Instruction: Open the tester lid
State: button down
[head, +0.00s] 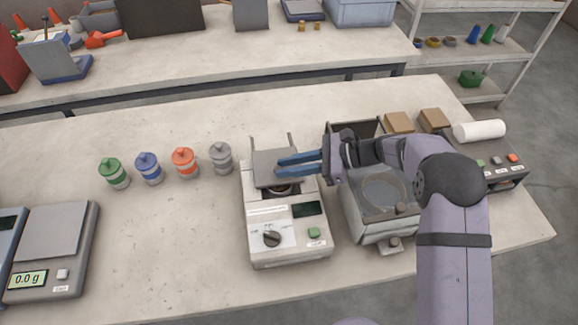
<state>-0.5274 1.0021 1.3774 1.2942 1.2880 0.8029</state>
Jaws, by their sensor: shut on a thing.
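The tester (289,252) is a cream box with a dark dial, a small dark display and a green button on its front panel, standing mid-table. Its grey lid (263,172) sits at the back of the top, raised at its front edge. Part of a dark round well (282,190) shows below the lid. My gripper (281,166) reaches in from the right, with its blue fingers shut on the lid's right part. The fingers hide the exact contact.
Close to the tester's right stands a grey machine (368,228) with a round window, below my arm. Green, blue, orange and grey canisters (221,159) stand behind left. A scale (50,235) is at far left.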

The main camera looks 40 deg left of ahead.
aim_at(285, 155)
jog(key=w+a+b, duration=0.3)
jog(key=w+a, duration=0.1)
jog(key=shift+f, duration=0.15)
jog(key=shift+w+a+r+b, duration=0.2)
jog(key=shift+w+a+b, duration=0.4)
jog(key=shift+w+a, duration=0.1)
jog(key=c, duration=1.6)
grip_release()
jog(key=shift+d, duration=0.15)
jog(key=b+v, duration=0.2)
jog(key=v, duration=0.3)
jog(key=shift+w+d+r, duration=0.1)
jog(key=shift+w+d, duration=0.15)
jog(key=shift+d, duration=0.05)
jog(key=shift+w+d+r, duration=0.25)
jog(key=shift+d+r, duration=0.05)
jog(key=shift+d, duration=0.25)
